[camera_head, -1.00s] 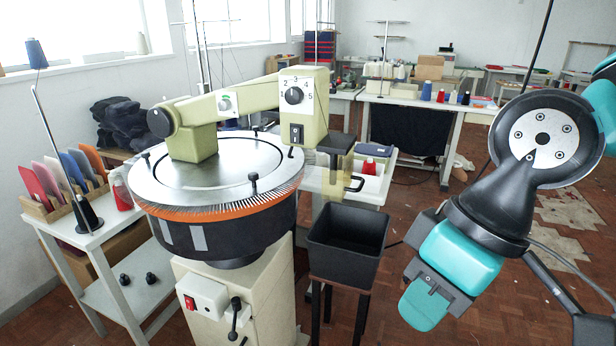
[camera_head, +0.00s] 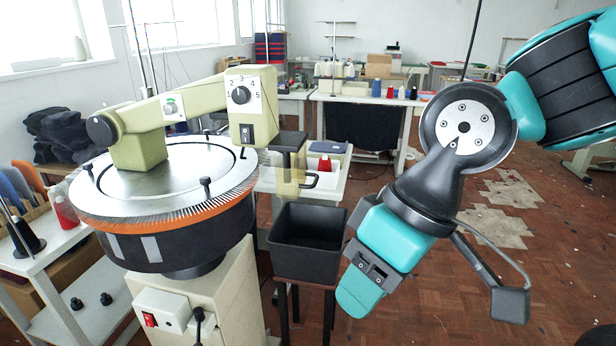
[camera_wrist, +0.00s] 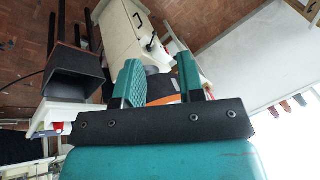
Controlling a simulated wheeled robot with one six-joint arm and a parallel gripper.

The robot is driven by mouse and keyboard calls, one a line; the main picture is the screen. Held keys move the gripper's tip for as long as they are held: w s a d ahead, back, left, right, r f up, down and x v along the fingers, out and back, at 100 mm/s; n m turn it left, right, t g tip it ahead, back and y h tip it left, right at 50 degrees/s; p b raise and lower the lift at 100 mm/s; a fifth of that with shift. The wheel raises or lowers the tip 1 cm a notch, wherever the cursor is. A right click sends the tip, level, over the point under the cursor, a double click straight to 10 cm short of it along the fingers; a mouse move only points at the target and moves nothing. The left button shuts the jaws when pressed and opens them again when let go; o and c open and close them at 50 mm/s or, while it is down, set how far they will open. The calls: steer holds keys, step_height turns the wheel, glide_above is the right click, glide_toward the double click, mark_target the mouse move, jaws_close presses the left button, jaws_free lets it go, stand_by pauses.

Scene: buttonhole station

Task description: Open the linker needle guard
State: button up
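The linker (camera_head: 165,205) stands at left, with a round dial, an orange needle ring and a cream arm above. Below its control head (camera_head: 250,105), at the dial's right edge, hangs the needle guard (camera_head: 286,180), a translucent yellowish plate under a dark block. A black handle (camera_head: 312,180) sticks out to its right. The guard looks lowered. My gripper (camera_head: 360,290) is right of and below the handle, apart from it, pointing down. In the wrist view, its teal fingers (camera_wrist: 160,84) stand apart with nothing held; the dark dial and orange ring show beyond them. I cannot make out the guard there.
A black bin (camera_head: 305,245) on a dark stand sits below the guard, close left of my gripper. A white side table (camera_head: 325,185) with a red cone is behind it. A white cart (camera_head: 60,245) stands at left. Floor at right is open.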

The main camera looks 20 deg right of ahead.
steer(key=w+f+m+t+y+b, duration=0.2)
steer(key=w+f+m+t+b, duration=0.25)
steer(key=w+b, duration=0.2)
steer(key=m+t+h, duration=0.3)
steer(key=m+t, duration=0.8)
steer(key=m, duration=0.4)
glide_toward(316, 180)
steer(key=shift+y, duration=0.3)
steer(key=p+x, duration=0.6)
steer(key=x, duration=0.2)
steer(key=shift+w+d+f, duration=0.1)
steer(key=shift+w, duration=0.05)
steer(key=shift+w+f+p, duration=0.3)
steer(key=shift+w, duration=0.2)
jaws_close()
